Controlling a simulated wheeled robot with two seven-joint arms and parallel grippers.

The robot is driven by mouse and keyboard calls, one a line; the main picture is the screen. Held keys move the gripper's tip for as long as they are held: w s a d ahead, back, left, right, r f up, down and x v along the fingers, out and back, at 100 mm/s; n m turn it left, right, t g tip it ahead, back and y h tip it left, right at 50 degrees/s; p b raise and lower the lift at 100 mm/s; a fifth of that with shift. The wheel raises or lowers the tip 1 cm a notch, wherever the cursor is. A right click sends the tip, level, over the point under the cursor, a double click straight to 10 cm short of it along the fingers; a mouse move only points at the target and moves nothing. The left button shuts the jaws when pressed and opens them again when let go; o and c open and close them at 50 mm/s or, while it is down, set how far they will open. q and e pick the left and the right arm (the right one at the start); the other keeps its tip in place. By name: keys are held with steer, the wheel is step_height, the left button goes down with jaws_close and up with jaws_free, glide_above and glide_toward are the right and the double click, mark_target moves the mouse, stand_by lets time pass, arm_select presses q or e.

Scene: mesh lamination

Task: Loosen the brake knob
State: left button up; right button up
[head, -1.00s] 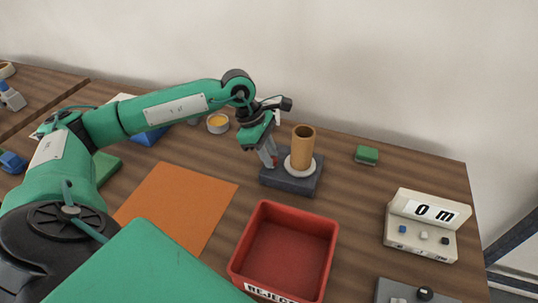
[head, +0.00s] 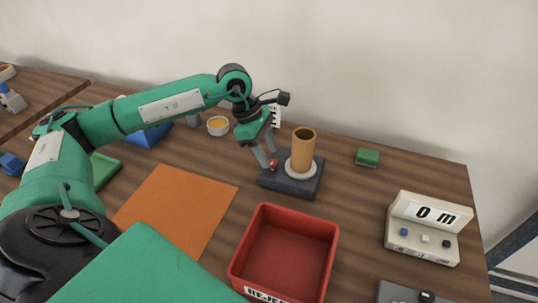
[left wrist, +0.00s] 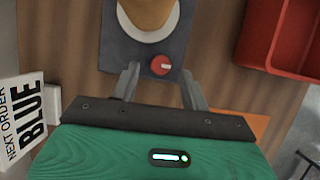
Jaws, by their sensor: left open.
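The brake knob (left wrist: 161,65) is red with a pale pointer mark. It sits on the dark base block (left wrist: 118,48) of the spool stand, beside the brown tube. The knob also shows in the head view (head: 273,164), just left of the brown tube (head: 303,150). My left gripper (left wrist: 160,80) is open, with one finger to each side of the knob's near side. The fingertips are close to the knob and I see no contact. In the head view my left gripper (head: 267,160) comes down at the base's left edge. My right gripper is not in view.
A red reject bin (head: 284,250) stands in front of the base. An orange sheet (head: 180,212) lies to the left. A counter box reading "0 m" (head: 428,228) and a green block (head: 367,157) are at right. A "NEXT ORDER BLUE" sign (left wrist: 28,118) stands close by.

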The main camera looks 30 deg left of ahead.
arm_select(q)
steer(key=v, duration=1.2)
steer(key=shift+b, duration=0.45)
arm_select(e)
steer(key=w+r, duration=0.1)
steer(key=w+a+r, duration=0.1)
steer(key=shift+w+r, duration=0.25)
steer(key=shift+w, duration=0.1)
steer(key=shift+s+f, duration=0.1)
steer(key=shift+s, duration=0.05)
